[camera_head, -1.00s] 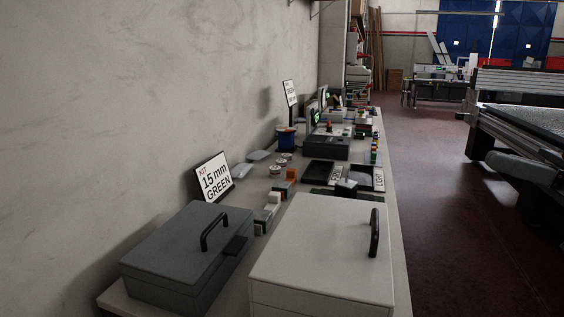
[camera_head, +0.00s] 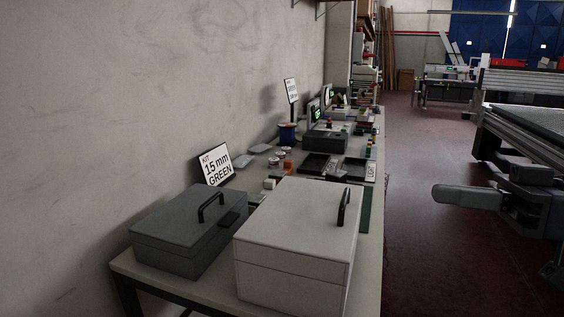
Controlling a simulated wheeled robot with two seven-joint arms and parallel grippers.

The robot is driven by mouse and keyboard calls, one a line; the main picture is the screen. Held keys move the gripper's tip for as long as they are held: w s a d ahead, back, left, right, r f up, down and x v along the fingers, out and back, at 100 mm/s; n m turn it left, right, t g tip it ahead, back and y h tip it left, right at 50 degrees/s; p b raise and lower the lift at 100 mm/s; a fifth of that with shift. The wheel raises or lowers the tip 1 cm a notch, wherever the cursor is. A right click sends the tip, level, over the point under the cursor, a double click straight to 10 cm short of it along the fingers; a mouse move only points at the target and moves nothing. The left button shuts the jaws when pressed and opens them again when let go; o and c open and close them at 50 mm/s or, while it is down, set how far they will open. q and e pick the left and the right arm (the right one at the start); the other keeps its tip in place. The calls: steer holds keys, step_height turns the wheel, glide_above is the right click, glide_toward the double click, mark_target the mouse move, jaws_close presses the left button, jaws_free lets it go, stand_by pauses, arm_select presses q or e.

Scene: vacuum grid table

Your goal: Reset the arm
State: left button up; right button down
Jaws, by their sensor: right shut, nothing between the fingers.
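My right arm comes in from the right edge of the head view. Its gripper (camera_head: 447,195) is shut and empty, in the air over the dark red floor, to the right of the bench and apart from it. My left gripper is not in view.
A long bench (camera_head: 150,277) runs along the wall at left. A grey lidded box (camera_head: 178,245) and a white lidded box (camera_head: 290,272) stand at its near end. A "15 mm GREEN" sign (camera_head: 216,166) and black trays (camera_head: 319,165) are behind. A large grid table (camera_head: 530,122) stands at right. The floor between is clear.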

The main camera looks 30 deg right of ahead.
steer(key=w+a+f+m+g+h, duration=0.2)
steer(key=w+a+f+g+h, duration=0.1)
steer(key=a+f, duration=0.55)
steer(key=w+a+f+m+g+h, duration=0.2)
steer(key=w+a+f+m, duration=0.3)
steer(key=f, duration=0.7)
steer(key=s+a+f+g+h+b, duration=0.15)
steer(key=f+b, duration=0.35)
steer(key=f, duration=0.7)
steer(key=s+a+f+g+h+b, duration=0.15)
steer(key=f+b, duration=0.35)
steer(key=f, duration=0.7)
step_height(320, 180, up, 30)
steer(key=p, duration=3)
steer(key=shift+s+a+r+y, duration=0.15)
steer(key=shift+s+a+y, duration=0.25)
